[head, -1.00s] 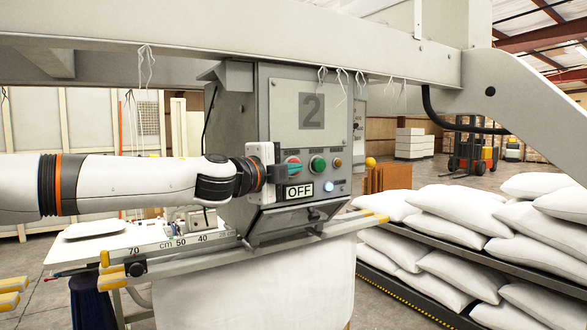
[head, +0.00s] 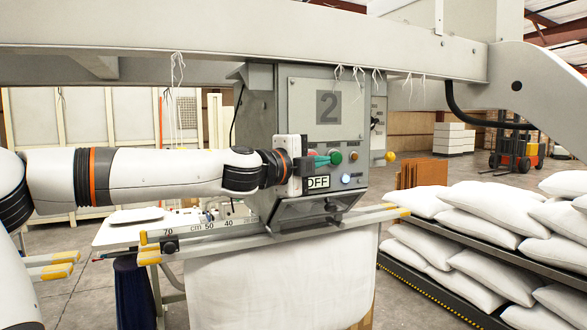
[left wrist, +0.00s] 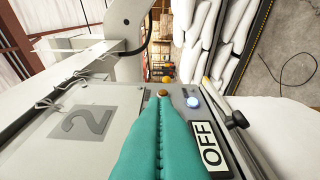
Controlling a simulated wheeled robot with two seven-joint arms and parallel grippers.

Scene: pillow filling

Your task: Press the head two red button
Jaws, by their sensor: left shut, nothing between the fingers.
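The grey control box with a large "2" (head: 328,107) hangs below the beam. On its front are a green button (head: 336,157), a small orange button (head: 354,155) and a lit white-blue button (head: 345,178) beside an OFF label (head: 318,183). A bit of the red button (head: 311,152) shows above my left gripper (head: 328,160). Its teal fingers are shut and empty, lying across the button row and reaching the green button in the picture; contact cannot be told. In the left wrist view the fingers (left wrist: 158,130) hide the red and green buttons; the orange button (left wrist: 163,93) shows beyond their tips.
A grey beam (head: 240,62) with hanging white strings crosses above. A ruler bar (head: 215,222) and a white cloth bag (head: 280,280) are below the box. White pillows (head: 500,225) lie stacked on racks at right. A forklift (head: 515,150) stands behind.

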